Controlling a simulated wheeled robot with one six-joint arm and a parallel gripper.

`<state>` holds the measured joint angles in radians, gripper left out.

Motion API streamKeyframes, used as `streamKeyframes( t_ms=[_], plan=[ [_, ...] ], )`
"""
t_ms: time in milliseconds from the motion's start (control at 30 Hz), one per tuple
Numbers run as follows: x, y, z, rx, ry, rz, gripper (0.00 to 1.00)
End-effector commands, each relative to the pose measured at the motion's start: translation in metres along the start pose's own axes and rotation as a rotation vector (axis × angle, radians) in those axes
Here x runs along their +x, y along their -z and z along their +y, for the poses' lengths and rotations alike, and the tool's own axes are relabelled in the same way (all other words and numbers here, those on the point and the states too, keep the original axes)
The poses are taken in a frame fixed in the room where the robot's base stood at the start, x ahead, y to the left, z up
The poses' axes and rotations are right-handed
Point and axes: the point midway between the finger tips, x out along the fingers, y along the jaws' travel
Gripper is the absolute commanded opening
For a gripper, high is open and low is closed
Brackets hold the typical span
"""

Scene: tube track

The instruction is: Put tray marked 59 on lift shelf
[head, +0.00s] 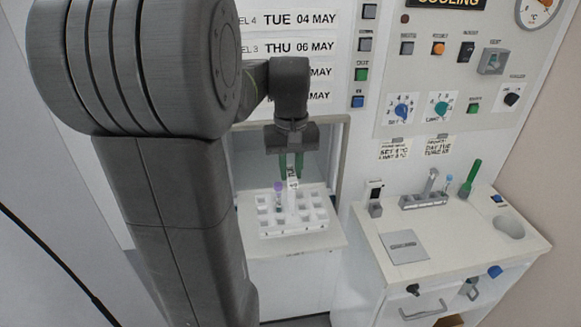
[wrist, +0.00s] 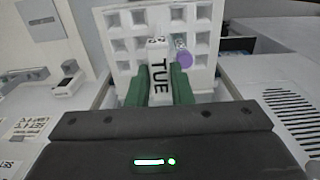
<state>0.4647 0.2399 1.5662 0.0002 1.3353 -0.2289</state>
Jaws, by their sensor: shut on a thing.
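The white tray (head: 308,224) has rows of square holes and one purple-capped tube (head: 278,188). An upright tag marked TUE (head: 292,184) rises from its middle. My gripper (head: 291,165) has green fingers shut on this tag, one on each side. The wrist view shows the same tag (wrist: 159,82) between the fingers, with the tray (wrist: 112,22) and the purple cap (wrist: 184,59) beyond. Small characters above TUE are too blurred to read as a number. The tray is over a white ledge (head: 322,242) before a wall opening; whether it touches is unclear.
A white bench (head: 450,245) at the right carries a grey plate (head: 403,246), a small grey rack (head: 424,200) and a green-handled tool (head: 470,178). The wall panel above holds knobs and buttons. Date labels (head: 298,47) are above the opening.

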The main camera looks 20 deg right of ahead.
Motion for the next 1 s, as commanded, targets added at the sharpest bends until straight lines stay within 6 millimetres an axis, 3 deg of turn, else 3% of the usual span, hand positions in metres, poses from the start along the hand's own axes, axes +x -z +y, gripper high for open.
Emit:
streamKeyframes(
  t_ms=[500, 1000],
  plan=[
    [0.043, 0.000, 0.000, 0.000, 0.000, 0.001, 0.00],
    [0.046, 0.000, 0.000, 0.000, 0.000, 0.001, 0.00]
  ],
)
